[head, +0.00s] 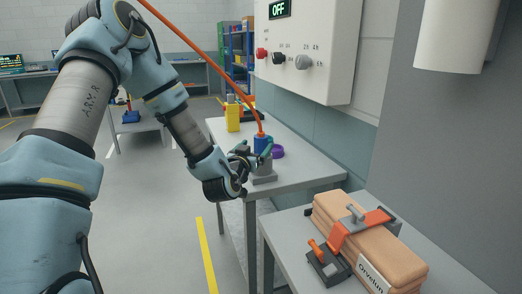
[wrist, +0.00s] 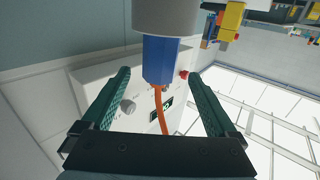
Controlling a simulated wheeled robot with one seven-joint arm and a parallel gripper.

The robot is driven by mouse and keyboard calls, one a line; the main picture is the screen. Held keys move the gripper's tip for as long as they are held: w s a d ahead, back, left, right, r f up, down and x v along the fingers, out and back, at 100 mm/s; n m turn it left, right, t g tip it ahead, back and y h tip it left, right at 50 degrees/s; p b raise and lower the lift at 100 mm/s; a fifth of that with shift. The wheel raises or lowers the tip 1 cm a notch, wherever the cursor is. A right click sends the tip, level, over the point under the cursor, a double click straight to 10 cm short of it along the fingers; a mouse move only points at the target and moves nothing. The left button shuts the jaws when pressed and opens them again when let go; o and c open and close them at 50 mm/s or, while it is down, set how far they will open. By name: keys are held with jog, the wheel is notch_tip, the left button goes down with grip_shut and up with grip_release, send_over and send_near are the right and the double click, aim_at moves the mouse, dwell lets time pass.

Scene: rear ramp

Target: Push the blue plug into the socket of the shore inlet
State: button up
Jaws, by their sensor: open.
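The blue plug (head: 262,143) stands upright on the grey shore inlet (head: 265,169) on the far table. An orange cable (head: 215,62) rises from its top. In the wrist view the blue plug (wrist: 160,58) meets the grey round body of the inlet (wrist: 166,17); how deep it sits I cannot tell. My gripper (head: 251,152) is beside the plug, its fingers apart. In the wrist view my gripper (wrist: 157,74) has one teal finger on each side of the plug and cable, with visible gaps and no contact.
A purple ring-shaped thing (head: 277,152) lies right behind the plug, and a yellow object (head: 232,117) stands farther back. A white panel (head: 310,75) reading OFF hangs above. The floor on the left is open.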

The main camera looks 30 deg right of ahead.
aim_at(259, 141)
jog(key=p+x, duration=0.1)
jog(key=x, duration=0.1)
jog(key=r+p+x, duration=0.1)
jog(key=p+x, duration=0.1)
jog(key=shift+w+d, duration=0.2)
jog(key=shift+d, duration=0.05)
jog(key=shift+w+d+f, duration=0.15)
jog(key=shift+w+d, duration=0.05)
jog(key=shift+c, duration=0.2)
grip_shut()
